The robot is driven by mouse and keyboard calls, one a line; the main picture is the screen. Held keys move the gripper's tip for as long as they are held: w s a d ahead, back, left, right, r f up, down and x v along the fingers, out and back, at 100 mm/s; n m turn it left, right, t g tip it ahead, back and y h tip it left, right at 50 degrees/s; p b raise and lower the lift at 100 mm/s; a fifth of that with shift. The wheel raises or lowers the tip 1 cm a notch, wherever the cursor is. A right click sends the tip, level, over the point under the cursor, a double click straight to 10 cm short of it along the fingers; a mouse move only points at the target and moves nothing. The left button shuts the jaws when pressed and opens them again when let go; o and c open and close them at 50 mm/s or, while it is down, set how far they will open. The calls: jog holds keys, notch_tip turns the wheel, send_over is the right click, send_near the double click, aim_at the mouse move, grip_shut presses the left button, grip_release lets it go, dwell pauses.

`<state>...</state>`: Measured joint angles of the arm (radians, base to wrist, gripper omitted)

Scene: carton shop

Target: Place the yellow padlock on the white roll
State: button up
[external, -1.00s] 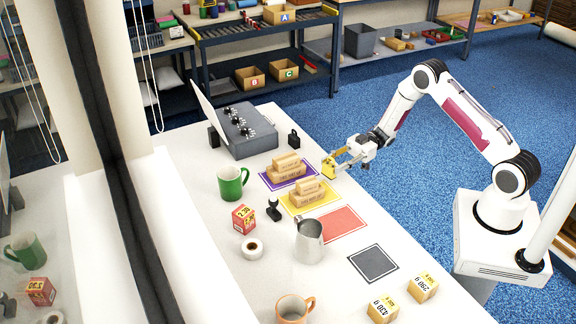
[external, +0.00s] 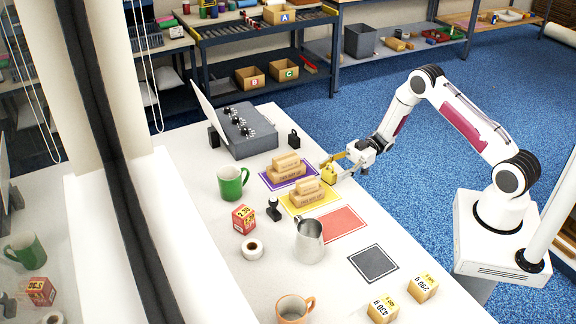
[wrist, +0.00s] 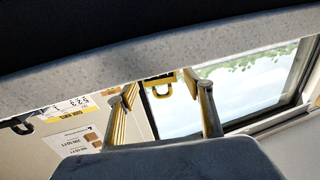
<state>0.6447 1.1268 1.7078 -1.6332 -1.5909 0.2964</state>
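The yellow padlock (external: 328,174) is between the fingertips of my gripper (external: 338,168), near the table's right edge and beside the stacked wooden blocks. In the wrist view the padlock (wrist: 159,83) shows between the two fingertips (wrist: 163,84), which appear shut on it. Whether it clears the table is hard to tell. The white roll (external: 252,248) lies on the table to the lower left, well apart from my gripper, next to the red price-marked box.
Wooden blocks (external: 307,193) stand on the yellow and purple mats between padlock and roll. A black stamp (external: 274,209), a steel pitcher (external: 309,242), a green mug (external: 231,183) and the red box (external: 243,219) stand around the roll. A black padlock (external: 293,139) stands farther back.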

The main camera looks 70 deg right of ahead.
dwell(0.3)
jog(key=shift+v, duration=0.95)
jog(key=shift+s+r+v, duration=0.1)
jog(key=shift+r+v, duration=0.05)
jog(key=shift+v, duration=1.35)
jog(key=shift+s+r+v, duration=0.1)
jog(key=shift+v, duration=1.35)
jog(key=shift+w+a, duration=0.1)
